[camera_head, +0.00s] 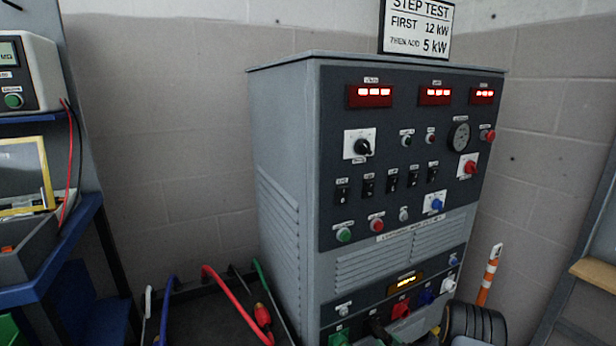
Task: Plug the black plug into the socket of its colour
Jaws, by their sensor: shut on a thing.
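The grey test cabinet (282,170) has a row of coloured sockets low on its front. I see a green socket (338,338), a red socket (400,308), a blue socket (426,297) and a white socket (448,284). A dark shape, seemingly the black plug (377,329), is in front of the row between green and red. My gripper (392,338) shows only in part at the bottom edge, shut on it. The black socket is not clearly visible. I cannot tell whether the plug touches the panel.
Red, blue, green and white cables with a red plug (262,318) hang left of the cabinet. A blue bench with a meter (28,75) stands at far left. An orange-white striped post (488,275) and black ribbed coil (475,324) are at lower right.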

